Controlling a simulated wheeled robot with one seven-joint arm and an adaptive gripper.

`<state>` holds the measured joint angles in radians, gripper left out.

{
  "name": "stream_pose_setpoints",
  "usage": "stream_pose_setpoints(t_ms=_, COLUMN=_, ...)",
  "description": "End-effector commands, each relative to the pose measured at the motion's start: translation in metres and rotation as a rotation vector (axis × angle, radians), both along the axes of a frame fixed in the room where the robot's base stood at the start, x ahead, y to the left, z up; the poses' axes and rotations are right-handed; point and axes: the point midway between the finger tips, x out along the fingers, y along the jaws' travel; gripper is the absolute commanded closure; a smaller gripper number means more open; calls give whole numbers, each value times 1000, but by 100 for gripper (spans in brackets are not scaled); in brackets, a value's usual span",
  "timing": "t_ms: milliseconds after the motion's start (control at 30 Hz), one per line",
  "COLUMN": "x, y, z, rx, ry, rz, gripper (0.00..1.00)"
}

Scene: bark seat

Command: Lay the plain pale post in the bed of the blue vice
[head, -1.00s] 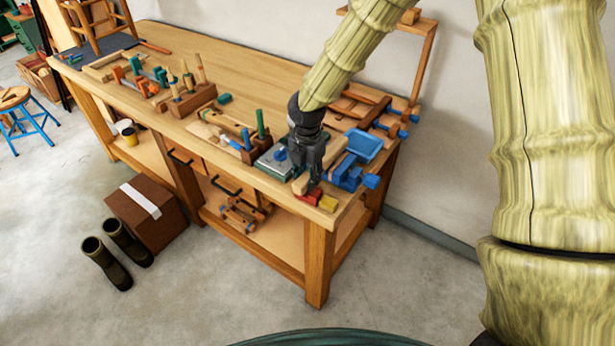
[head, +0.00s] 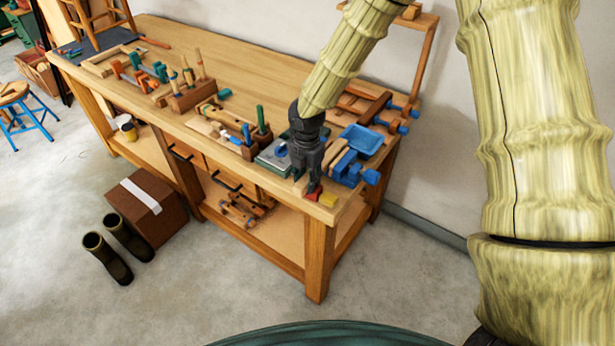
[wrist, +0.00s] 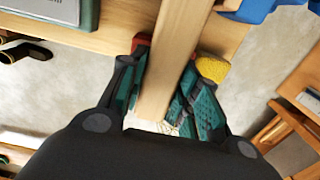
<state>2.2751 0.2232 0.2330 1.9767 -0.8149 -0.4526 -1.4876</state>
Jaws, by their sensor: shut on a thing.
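The plain pale post (wrist: 172,60) is between the fingers of my gripper (wrist: 157,95) in the wrist view, running from the top edge down between the fingertips. My gripper (head: 313,184) is shut on it near the bench's front right corner, by the red block. In the head view the gripper hides part of the post; a pale length (head: 331,151) shows just right of the fingers. The blue vice (head: 349,169) is close to the right of the gripper, with a pale strip at its left side. Its blue edge (wrist: 252,8) shows at the wrist view's top right. Its bed is not clearly visible.
A red block (head: 315,194) and a yellow block (head: 328,200) sit at the bench's front edge. A blue tray (head: 363,141) stands behind the vice. A grey-green plate (head: 273,160) lies left of the gripper. The bench's back middle (head: 245,75) is clear.

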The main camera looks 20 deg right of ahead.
Motion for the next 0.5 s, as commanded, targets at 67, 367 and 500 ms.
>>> stream_pose_setpoints(t_ms=67, x=0, y=0, z=0, rx=1, ry=-1, rz=0, gripper=97)
stream_pose_setpoints(t_ms=367, x=0, y=0, z=0, rx=0, ry=0, rz=0, gripper=47)
stream_pose_setpoints(t_ms=500, x=0, y=0, z=1, rx=1, ry=-1, rz=0, gripper=47)
